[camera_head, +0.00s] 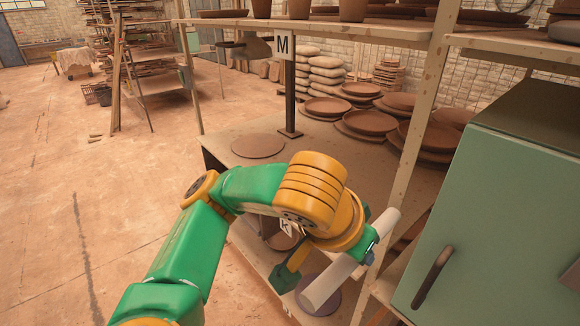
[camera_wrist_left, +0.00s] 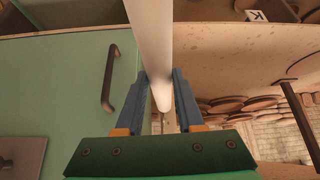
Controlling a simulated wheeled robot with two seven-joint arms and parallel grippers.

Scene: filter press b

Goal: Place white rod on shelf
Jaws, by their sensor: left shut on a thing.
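My left gripper (camera_wrist_left: 160,88) is shut on the white rod (camera_head: 335,281), with the fingers on either side of it. In the head view the rod is tilted, its upper end at the right near the shelf post and its lower end toward the bottom. The rod also shows in the left wrist view (camera_wrist_left: 152,35), running up from between the fingers. The shelf (camera_head: 222,146) stands behind the gripper, with a wide middle board and a lower board. The rod is held in front of the shelf's right post. My right gripper is not in view.
Stacked clay plates (camera_head: 368,122) fill the back right of the middle board. A flat round disc (camera_head: 258,146) lies at its left, near a dark post with an M sign (camera_head: 283,45). A green cabinet (camera_head: 490,190) with a dark handle (camera_head: 432,277) stands close on the right. The floor at left is open.

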